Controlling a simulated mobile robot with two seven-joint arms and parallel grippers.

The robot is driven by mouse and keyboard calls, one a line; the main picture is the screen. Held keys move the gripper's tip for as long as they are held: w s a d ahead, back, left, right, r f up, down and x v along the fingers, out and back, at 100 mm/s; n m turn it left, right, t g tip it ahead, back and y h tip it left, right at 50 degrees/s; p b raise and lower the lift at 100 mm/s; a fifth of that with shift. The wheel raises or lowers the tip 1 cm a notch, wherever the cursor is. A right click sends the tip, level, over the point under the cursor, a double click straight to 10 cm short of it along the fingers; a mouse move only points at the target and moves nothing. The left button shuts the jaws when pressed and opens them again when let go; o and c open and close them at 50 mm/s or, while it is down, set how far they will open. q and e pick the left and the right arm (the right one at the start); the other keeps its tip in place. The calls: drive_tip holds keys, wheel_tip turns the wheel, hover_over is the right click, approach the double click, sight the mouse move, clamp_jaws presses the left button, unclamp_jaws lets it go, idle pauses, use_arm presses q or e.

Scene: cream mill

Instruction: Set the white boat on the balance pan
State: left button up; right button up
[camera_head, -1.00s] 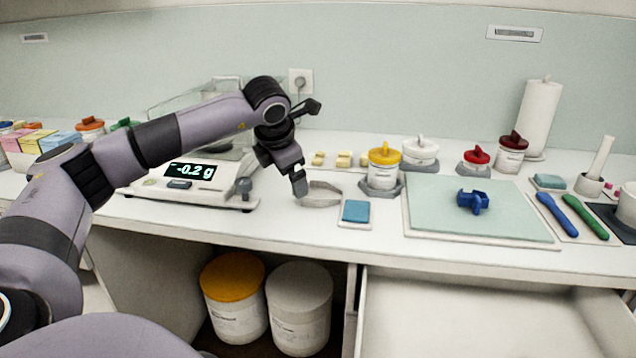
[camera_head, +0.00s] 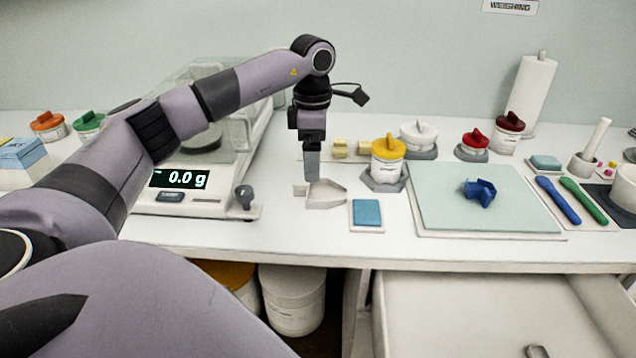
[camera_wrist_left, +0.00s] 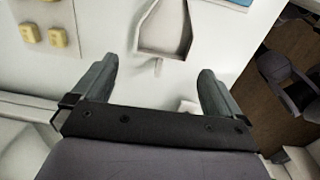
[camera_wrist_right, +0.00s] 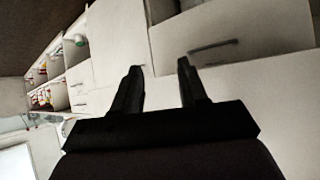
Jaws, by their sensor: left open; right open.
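The white boat (camera_head: 328,194) is a shallow, light weighing dish on the counter, right of the balance. My left gripper (camera_head: 311,180) points down over it, open. In the left wrist view the boat (camera_wrist_left: 165,30) lies ahead of the open fingers (camera_wrist_left: 158,72), its narrow tab pointing between them; nothing is held. The balance (camera_head: 155,205) reads 0.0 g. Its pan (camera_head: 203,145) is a dark round shape inside the glass shield, partly hidden behind my left arm. My right gripper (camera_wrist_right: 160,68) is open and empty, facing cabinet fronts away from the counter.
A blue pad (camera_head: 367,213) lies just right of the boat. A yellow-lidded jar (camera_head: 388,160) and pale yellow blocks (camera_head: 341,149) stand behind it. A green mat (camera_head: 440,200) with a blue object is farther right. An open drawer (camera_head: 450,310) juts out below.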

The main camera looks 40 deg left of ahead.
sight(314, 195)
use_arm(q)
drive_tip(key=shift+f, duration=0.15)
wheel_tip(314, 195, down, 7)
drive_tip(key=shift+s+d+r+p, duration=0.1)
drive_tip(key=shift+d+p, duration=0.05)
drive_tip(key=shift+p, duration=0.4)
drive_tip(key=c, duration=0.8)
drive_tip(key=shift+r, duration=0.1)
